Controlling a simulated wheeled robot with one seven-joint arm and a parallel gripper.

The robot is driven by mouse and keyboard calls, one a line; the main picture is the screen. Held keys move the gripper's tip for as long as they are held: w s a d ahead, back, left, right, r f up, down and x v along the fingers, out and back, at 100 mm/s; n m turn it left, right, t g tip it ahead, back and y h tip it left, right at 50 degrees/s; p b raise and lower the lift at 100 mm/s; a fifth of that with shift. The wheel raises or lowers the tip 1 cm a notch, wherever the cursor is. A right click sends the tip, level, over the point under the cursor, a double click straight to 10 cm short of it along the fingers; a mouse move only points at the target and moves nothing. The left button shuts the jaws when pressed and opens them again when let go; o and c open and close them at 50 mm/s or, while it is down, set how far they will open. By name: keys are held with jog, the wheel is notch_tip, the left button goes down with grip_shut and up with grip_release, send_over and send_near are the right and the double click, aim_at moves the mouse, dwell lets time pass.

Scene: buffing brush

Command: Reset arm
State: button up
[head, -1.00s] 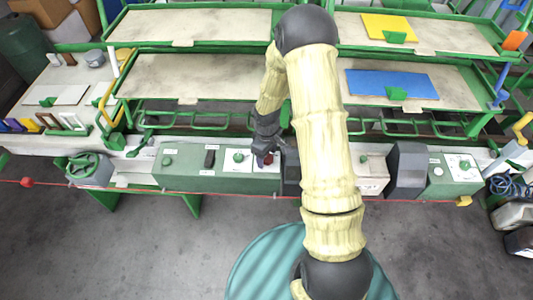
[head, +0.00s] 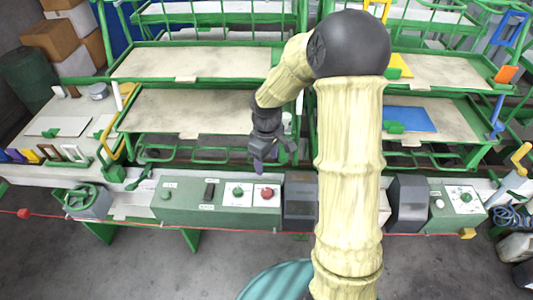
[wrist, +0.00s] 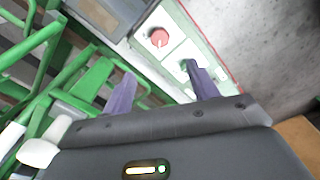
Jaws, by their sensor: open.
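My gripper (head: 272,160) hangs in front of the lower shelf, above and behind the green control panel. It is open and empty. In the wrist view its two purple fingers (wrist: 160,88) stand apart with nothing between them. The red button (head: 267,193) sits on a white plate on the control panel (head: 215,212). It also shows in the wrist view (wrist: 158,37), beyond the fingers and apart from them. A green button (head: 238,191) is just left of it. My arm hides part of the bench at the right.
A rack with tan shelves (head: 190,62) stands behind the panel. A blue sheet (head: 410,118) and a yellow sheet (head: 399,66) lie on the right shelves. Green rails (head: 210,153) run below the shelves, close to my gripper. A red cord (head: 180,229) crosses the panel's front.

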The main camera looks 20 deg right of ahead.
jog(key=shift+r, duration=1.05)
jog(key=shift+s, duration=0.1)
jog(key=s+r+m+t, duration=0.1)
jog(key=s+r+m, duration=0.1)
jog(key=s+m, duration=0.2)
jog(key=s+r+m+t+p, duration=0.1)
jog(key=s+m, duration=0.3)
jog(key=s, duration=0.6)
jog(key=shift+s+r+t, duration=0.25)
jog(key=shift+r+t, duration=0.05)
jog(key=shift+r, duration=0.55)
jog(key=shift+c, duration=0.2)
